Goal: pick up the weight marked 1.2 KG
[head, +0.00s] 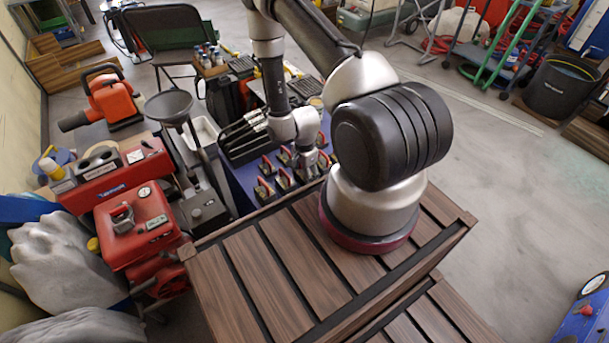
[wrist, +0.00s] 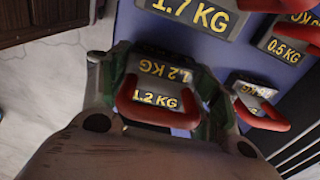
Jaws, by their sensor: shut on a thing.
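The weight marked 1.2 KG (wrist: 158,99) is a dark block with yellow lettering and a red loop handle, seen in the wrist view. My gripper (wrist: 165,85) is shut on it, with one finger on each side. The gripper also shows in the head view (head: 314,163), low over the blue surface among the weights. There, my arm and the small scale hide which weight is held. I cannot tell whether the weight still touches the surface.
A weight marked 1.7 KG (wrist: 188,12), one marked 0.5 KG (wrist: 286,48) and another red-handled weight (wrist: 254,98) stand close by on the blue surface (wrist: 222,60). A slatted wooden crate (head: 285,270) is in front. Red machines (head: 135,225) stand at left.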

